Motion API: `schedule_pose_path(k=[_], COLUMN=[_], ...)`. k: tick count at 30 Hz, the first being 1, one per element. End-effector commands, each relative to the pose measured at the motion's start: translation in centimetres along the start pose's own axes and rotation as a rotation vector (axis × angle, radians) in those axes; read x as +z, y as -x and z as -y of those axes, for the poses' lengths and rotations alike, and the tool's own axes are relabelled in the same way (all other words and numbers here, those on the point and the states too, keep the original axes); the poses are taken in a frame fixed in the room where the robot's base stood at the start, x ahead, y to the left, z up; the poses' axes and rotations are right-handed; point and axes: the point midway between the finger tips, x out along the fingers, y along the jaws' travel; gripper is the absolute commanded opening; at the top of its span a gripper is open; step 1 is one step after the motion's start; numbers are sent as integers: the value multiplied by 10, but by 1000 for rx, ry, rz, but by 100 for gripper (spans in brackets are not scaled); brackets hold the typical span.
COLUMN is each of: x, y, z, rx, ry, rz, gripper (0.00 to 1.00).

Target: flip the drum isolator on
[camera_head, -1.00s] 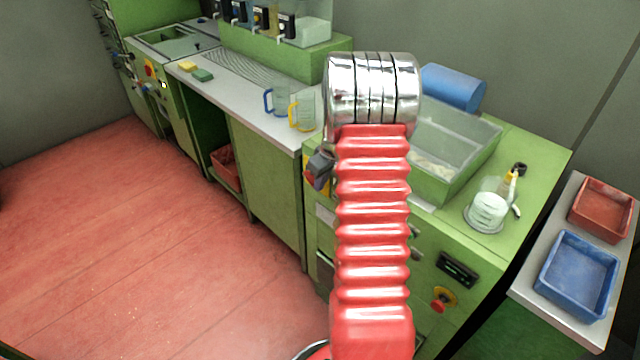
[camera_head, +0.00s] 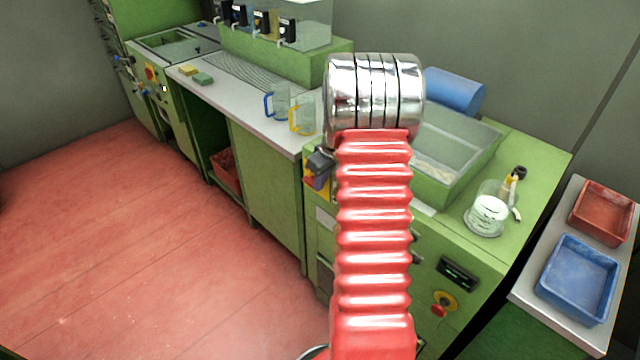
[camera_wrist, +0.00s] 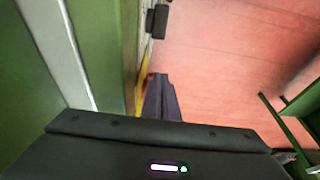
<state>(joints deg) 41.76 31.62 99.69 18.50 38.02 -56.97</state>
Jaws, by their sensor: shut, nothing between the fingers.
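A red and yellow switch (camera_head: 309,180), which looks like the drum isolator, sits on the left end of the green machine's front. It is largely hidden behind my arm and gripper, so its handle position cannot be told. My gripper (camera_head: 321,168) is dark grey, partly behind my red arm sleeve, and right by the switch. In the wrist view my fingers (camera_wrist: 163,102) are shut and empty. A yellow edge (camera_wrist: 142,90) shows just left of them against the machine's front. Whether the fingers touch the switch cannot be told.
Another red and yellow control (camera_head: 441,304) is lower right on the same machine. A black fitting (camera_wrist: 157,21) projects ahead of my fingers in the wrist view. Glass jugs (camera_head: 302,115) stand on the counter left of the machine. The red floor (camera_head: 150,240) is clear.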

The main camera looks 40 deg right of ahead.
Motion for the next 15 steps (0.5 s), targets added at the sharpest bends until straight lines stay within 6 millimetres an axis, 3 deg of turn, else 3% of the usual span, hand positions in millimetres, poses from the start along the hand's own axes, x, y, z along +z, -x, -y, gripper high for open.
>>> schedule_pose_path(k=[5, 15], x=[-6, -10], y=[16, 73], z=[1, 0], rx=[2, 3], ry=[4, 1], rz=[-2, -3], gripper=[0, 0])
